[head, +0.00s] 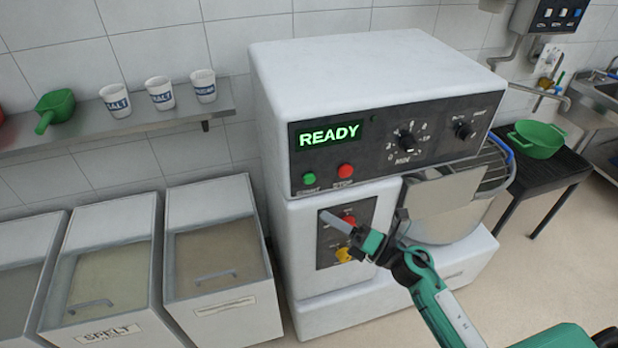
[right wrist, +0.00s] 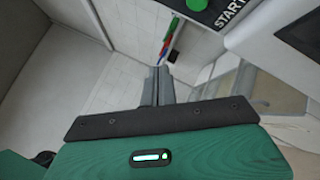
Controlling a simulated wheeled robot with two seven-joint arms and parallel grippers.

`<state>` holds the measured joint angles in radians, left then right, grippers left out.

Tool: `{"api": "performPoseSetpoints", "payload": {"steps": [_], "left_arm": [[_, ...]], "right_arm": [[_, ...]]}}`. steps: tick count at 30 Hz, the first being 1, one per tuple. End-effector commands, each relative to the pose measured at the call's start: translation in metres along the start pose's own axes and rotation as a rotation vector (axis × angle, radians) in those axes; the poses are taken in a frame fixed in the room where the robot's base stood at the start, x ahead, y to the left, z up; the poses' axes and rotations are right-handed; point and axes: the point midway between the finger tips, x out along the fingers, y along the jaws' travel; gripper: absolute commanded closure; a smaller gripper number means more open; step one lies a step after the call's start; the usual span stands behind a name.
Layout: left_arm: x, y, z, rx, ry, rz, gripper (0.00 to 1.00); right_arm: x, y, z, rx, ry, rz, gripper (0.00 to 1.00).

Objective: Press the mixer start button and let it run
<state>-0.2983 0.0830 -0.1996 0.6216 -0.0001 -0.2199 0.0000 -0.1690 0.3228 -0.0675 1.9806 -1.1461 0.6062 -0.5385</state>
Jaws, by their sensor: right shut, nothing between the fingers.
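The mixer (head: 370,70) is a large white machine with a dark control panel whose display (head: 330,134) reads READY in green. The green start button (head: 309,179) is at the panel's lower left, beside the red stop button (head: 345,171). My right gripper (head: 326,216) is shut and empty, below and slightly right of the start button and apart from it. In the right wrist view its closed fingers (right wrist: 158,78) point up the picture, and the green start button (right wrist: 197,4) with its START label is at the top edge, partly cut off. My left gripper is not in view.
A lower panel (head: 331,256) with red and yellow controls sits behind my right gripper. The mixer bowl (head: 450,225) and its guard are to the right. Lidded flour bins (head: 225,312) stand left. A shelf (head: 120,128) holds cups and a green scoop.

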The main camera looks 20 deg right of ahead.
Motion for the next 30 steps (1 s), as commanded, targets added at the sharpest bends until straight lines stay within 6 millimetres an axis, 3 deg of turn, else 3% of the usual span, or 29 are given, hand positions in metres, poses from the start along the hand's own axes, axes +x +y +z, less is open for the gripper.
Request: {"api": "performPoseSetpoints", "payload": {"steps": [11, 30], "left_arm": [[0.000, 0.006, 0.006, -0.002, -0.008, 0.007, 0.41], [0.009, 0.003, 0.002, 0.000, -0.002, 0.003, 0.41]], "right_arm": [[0.007, -0.005, 0.005, 0.002, -0.002, 0.000, 1.00], [0.058, -0.044, 0.042, 0.004, -0.001, -0.001, 1.00]]}}
